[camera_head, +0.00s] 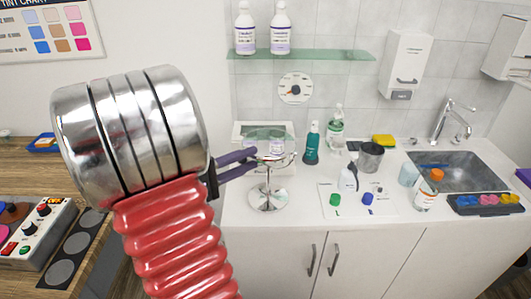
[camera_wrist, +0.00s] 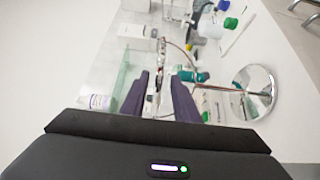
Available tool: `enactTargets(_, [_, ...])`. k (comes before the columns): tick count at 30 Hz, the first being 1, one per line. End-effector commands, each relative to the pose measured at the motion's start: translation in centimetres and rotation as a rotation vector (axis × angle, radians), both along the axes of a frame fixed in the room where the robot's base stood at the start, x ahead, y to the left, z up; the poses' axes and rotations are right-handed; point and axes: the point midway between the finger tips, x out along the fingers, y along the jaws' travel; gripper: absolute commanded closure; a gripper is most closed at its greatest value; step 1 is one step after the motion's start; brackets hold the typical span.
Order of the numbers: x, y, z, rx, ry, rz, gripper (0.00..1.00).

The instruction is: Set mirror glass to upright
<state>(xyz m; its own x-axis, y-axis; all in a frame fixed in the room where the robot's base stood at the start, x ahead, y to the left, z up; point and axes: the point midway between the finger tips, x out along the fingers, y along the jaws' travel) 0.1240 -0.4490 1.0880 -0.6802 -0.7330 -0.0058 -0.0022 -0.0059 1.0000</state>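A round table mirror stands on the white counter, on a chrome stem and round chrome base (camera_head: 268,199). Its mirror glass (camera_head: 275,141) looks strongly tilted, nearer to flat than upright, and shows as a flattened oval reflecting bottles. My gripper (camera_head: 256,157) reaches in from the left at the glass's near-left edge. In the wrist view my gripper (camera_wrist: 160,78) has its two purple fingers apart, with the thin glass edge (camera_wrist: 158,88) seen between them. I cannot tell whether either finger touches it. The base (camera_wrist: 256,84) lies to the right there.
A teal bottle (camera_head: 312,143), a clear pump bottle (camera_head: 335,127) and a metal cup (camera_head: 370,158) stand right of the mirror. A white box (camera_head: 243,131) is behind it. A glass shelf (camera_head: 302,55) with two bottles hangs above. The counter front is clear.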

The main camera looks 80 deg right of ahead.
Motion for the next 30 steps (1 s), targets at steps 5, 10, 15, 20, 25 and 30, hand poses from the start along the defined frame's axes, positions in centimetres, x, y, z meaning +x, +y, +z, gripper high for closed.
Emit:
enactTargets(5, [-1.5,-1.6,0.0,0.000,0.000,-0.004,0.72])
enactTargets(10, [-2.9,-3.0,0.0,0.000,0.000,-0.002,0.72])
enactTargets(15, [-3.9,-4.1,-0.1,0.000,0.000,-0.003,0.72])
enactTargets(20, [-4.3,-4.5,-0.1,0.000,0.000,-0.002,0.72])
enactTargets(25, [-4.3,-4.5,-0.1,0.000,0.000,-0.001,0.72])
enactTargets(30, [-4.3,-4.5,-0.1,0.000,0.000,-0.001,0.78])
